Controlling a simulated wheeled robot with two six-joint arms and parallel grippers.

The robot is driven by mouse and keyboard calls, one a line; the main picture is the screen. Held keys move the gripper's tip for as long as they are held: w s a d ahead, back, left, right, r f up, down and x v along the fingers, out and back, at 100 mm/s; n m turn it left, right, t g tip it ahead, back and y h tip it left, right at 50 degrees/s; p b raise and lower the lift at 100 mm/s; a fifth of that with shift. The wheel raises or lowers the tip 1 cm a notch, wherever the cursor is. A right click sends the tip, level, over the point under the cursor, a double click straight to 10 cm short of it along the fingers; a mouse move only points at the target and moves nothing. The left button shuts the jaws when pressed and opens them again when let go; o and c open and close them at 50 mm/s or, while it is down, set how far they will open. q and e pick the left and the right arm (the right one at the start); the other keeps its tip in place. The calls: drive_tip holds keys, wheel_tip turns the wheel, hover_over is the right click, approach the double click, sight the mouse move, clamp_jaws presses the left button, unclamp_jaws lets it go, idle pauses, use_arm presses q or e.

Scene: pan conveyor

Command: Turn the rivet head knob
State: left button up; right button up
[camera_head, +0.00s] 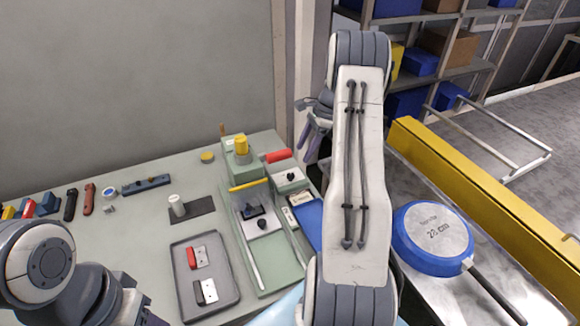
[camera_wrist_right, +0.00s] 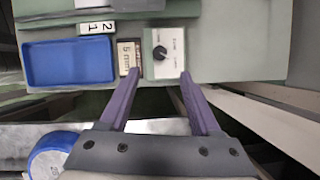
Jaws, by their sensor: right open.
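The black knob (camera_wrist_right: 160,52) sits on a white panel (camera_wrist_right: 174,68) with small printed markings. In the head view the knob (camera_head: 291,177) shows on its panel at the right end of the green machine (camera_head: 226,180). My right gripper (camera_wrist_right: 160,80) is open and empty. In the wrist view its purple fingers point toward the panel, one tip to each side of the knob's line, with the knob just beyond them; I cannot tell the height gap. In the head view the right gripper (camera_head: 314,132) is partly hidden by my arm. My left arm enters at lower left; its gripper is out of frame.
A "6 mm" label (camera_wrist_right: 130,56) and a blue tray (camera_wrist_right: 68,64) lie beside the panel. A red handle (camera_head: 277,155) is close to it. A grey tray (camera_head: 186,309) holds parts. A blue-rimmed pan (camera_head: 432,236) rests on the conveyor at right, by a yellow rail (camera_head: 470,175).

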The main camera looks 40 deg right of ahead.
sight(291, 175)
drive_tip(key=p+x, duration=0.1)
drive_tip(key=x, duration=0.8)
drive_tip(key=shift+a, duration=0.1)
clamp_jaws()
